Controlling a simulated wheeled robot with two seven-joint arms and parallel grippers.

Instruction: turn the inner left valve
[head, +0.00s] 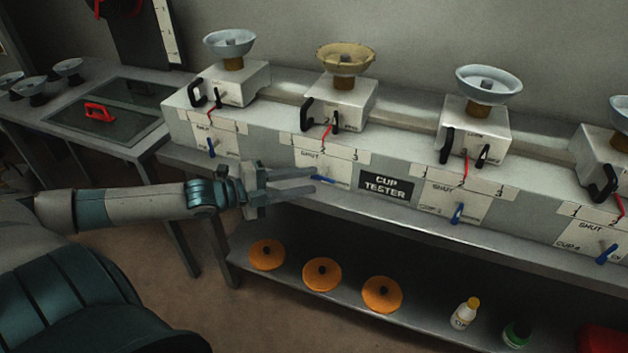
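The cup tester bench carries a row of blue valve handles on its front panels. The inner left valve (323,178) is the second from the left; its blue handle lies nearly level, pointing left. My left gripper (314,180) reaches in from the left with two grey fingers spread apart. Its fingertips are at the left end of that handle; I cannot tell whether they touch it. The outer left valve (211,147), the inner right valve (457,213) and the outer right valve (607,253) have handles that hang steeply. My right gripper is not in view.
White boxes with cups on top stand on the bench, each with a black handle. A "CUP TESTER" sign (387,186) is right of the valve. The shelf below holds orange discs (322,274) and bottles (465,312). A side table (65,119) stands left.

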